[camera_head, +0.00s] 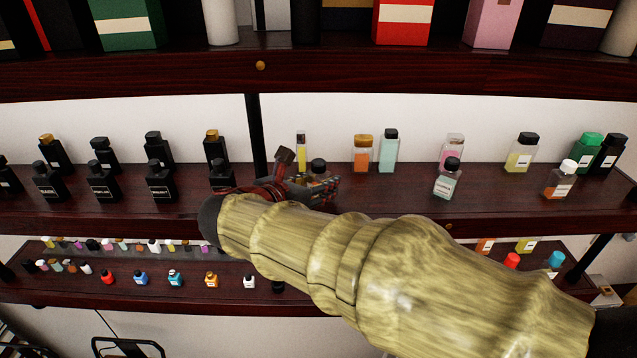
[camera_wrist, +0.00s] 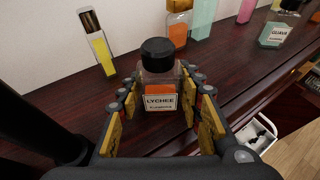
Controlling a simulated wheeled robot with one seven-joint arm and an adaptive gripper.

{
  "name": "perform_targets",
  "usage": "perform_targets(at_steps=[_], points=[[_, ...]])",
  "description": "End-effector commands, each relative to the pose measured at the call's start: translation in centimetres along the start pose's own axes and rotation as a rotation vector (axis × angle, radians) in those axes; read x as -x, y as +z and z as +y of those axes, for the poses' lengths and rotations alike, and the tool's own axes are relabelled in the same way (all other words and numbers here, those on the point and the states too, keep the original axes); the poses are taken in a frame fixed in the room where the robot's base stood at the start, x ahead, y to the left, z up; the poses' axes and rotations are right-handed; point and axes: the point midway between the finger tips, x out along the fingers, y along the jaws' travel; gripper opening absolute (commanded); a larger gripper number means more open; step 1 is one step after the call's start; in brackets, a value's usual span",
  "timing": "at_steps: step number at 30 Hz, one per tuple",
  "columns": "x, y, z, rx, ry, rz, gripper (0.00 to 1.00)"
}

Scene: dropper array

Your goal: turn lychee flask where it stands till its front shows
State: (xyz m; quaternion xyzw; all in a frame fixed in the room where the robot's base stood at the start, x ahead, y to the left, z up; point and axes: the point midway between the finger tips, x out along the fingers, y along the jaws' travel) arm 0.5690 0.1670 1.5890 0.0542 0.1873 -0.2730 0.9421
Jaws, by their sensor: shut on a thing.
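The lychee flask (camera_wrist: 160,76) is a small clear bottle with orange contents and a black cap. It stands upright on the dark wooden shelf (camera_wrist: 230,75). Its white label, reading LYCHEE, faces the wrist camera. My gripper (camera_wrist: 162,112) has its yellow-padded fingers on both sides of the flask, shut on it. In the head view my gripper (camera_head: 312,188) is at the middle shelf, and only the flask's black cap (camera_head: 318,165) shows clearly above it. My arm hides part of the shelf in front.
An orange bottle (camera_wrist: 178,22) and a teal bottle (camera_wrist: 202,18) stand behind. A green-tinted flask (camera_wrist: 274,34) is farther right. Black bottles (camera_head: 160,187) line the shelf's left part. A dark post (camera_head: 256,130) stands behind my gripper's left.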

Motion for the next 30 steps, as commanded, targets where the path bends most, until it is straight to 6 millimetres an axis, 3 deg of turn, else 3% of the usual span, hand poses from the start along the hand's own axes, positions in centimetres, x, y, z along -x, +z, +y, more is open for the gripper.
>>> perform_targets(at_steps=[15, 30], points=[[0.0, -0.02, 0.01, 0.0, 0.0, 0.0, 0.03], [-0.07, 0.03, -0.25, 0.134, 0.328, -0.001, 0.03]])
